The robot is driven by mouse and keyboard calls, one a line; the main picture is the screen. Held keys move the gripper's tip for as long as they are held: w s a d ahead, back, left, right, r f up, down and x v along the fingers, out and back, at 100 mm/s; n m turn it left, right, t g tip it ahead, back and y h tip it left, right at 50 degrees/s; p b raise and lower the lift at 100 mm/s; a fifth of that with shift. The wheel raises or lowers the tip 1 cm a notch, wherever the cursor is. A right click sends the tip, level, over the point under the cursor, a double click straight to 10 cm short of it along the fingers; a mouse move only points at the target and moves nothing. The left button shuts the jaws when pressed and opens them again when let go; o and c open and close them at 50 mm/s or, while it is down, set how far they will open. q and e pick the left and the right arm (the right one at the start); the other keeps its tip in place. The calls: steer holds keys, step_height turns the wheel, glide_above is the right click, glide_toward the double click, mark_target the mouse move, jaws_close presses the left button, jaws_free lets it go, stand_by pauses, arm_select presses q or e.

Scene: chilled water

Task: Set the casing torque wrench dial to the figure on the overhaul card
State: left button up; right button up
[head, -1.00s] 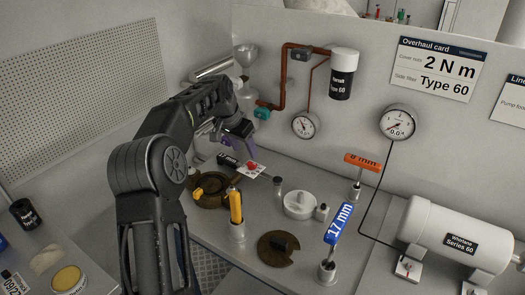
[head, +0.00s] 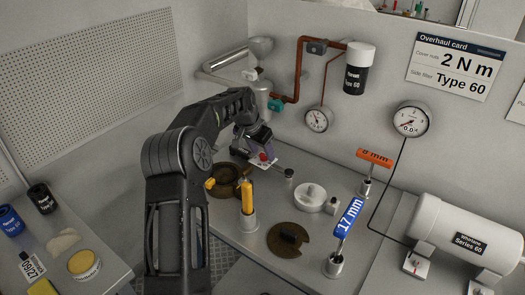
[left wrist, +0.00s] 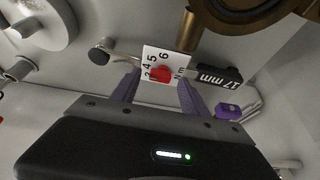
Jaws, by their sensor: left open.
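The torque wrench lies on the bench at the back left. Its white dial plate (left wrist: 152,62) carries figures from 2 to 6 and "N m", with a red knob (left wrist: 162,74); the knob also shows in the head view (head: 263,157). The exact setting is too small to read. A black "17 mm" label (left wrist: 217,76) sits beside the dial. My left gripper (head: 258,150) is open at the dial, purple fingers on either side of the knob in the wrist view; contact cannot be told.
A brown housing (head: 222,178), yellow-handled tool (head: 247,196), dark notched disc (head: 288,241) and white cap (head: 309,197) stand nearby. Upright blue 17 mm (head: 348,217) and orange 8 mm (head: 375,158) tools and a white cylinder (head: 462,230) are at right.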

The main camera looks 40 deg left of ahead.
arm_select(q)
steer(key=shift+w+f, duration=0.15)
steer(key=shift+f, duration=0.2)
steer(key=shift+c, duration=0.4)
jaws_close()
